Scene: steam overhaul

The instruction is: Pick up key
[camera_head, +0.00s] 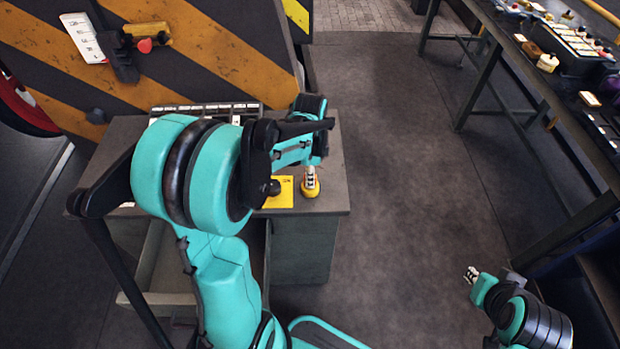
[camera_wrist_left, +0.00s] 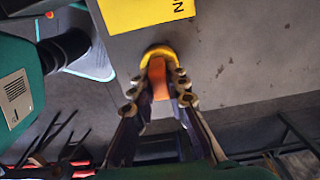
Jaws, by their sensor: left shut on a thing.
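The key (camera_head: 309,191) shows as a small yellow piece with an orange part, at the front right corner of the grey cabinet top. My left gripper (camera_head: 311,176) is over it from above and shut on it. In the left wrist view the key's yellow head (camera_wrist_left: 158,50) sticks out past the fingertips, with its orange part between the two fingers (camera_wrist_left: 158,88). The fingers hide part of the key, and I cannot tell whether it still touches the cabinet top. My right gripper (camera_head: 471,275) is low at the right, away from the cabinet, over the floor; its jaws are too small to judge.
A yellow plate (camera_head: 281,193) lies beside the key, also in the left wrist view (camera_wrist_left: 147,10). The cabinet (camera_head: 305,247) has an open drawer (camera_head: 160,298) in front. A striped panel (camera_head: 220,60) stands behind. A workbench (camera_head: 555,105) with parts is at right. The floor between is clear.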

